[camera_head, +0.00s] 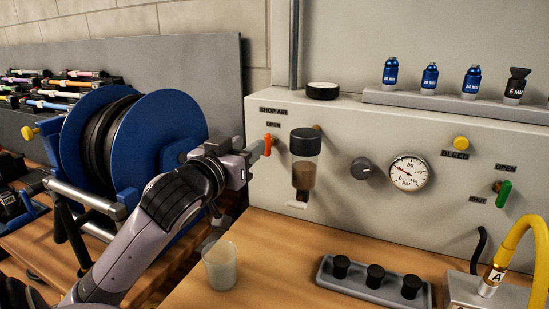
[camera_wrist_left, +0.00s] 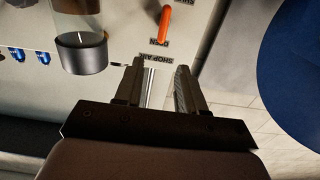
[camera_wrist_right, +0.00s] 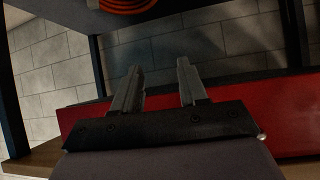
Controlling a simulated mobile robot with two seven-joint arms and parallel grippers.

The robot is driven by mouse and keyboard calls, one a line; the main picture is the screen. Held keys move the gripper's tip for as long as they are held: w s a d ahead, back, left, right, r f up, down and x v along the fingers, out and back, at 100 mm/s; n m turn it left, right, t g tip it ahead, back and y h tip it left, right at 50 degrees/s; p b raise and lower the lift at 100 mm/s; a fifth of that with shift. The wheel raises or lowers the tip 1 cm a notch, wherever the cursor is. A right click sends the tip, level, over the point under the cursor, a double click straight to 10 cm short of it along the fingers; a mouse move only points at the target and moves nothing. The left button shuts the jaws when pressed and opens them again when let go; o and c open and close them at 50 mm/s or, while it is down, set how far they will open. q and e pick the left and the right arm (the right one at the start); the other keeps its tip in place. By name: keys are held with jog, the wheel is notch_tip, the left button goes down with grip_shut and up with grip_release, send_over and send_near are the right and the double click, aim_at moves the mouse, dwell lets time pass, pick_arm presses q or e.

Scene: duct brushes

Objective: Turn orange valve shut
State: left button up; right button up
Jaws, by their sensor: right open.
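The orange valve handle (camera_head: 268,145) stands nearly upright on the grey panel, below the labels SHOP AIR and OPEN. It also shows in the left wrist view (camera_wrist_left: 164,25), where the panel appears upside down. My left gripper (camera_head: 250,153) is just left of the handle in the head view. In the left wrist view its two fingers (camera_wrist_left: 158,72) are apart with nothing between them, and the handle lies beyond their tips. My right gripper (camera_wrist_right: 162,68) shows only in the right wrist view, open and empty, away from the panel.
A clear-bowled filter (camera_head: 304,165) hangs right of the handle. A gauge (camera_head: 408,173), a green valve handle (camera_head: 504,194) and a yellow knob (camera_head: 461,143) are farther right. A blue hose reel (camera_head: 185,130) stands left. A cup (camera_head: 220,268) and a black-knobbed tray (camera_head: 375,292) rest on the bench.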

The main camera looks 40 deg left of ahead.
aim_at(270, 143)
pick_arm(q)
jog(key=f+x, duration=0.2)
jog(key=x, duration=0.5)
jog(key=shift+w, duration=0.3)
jog(key=shift+c, duration=0.3)
grip_shut()
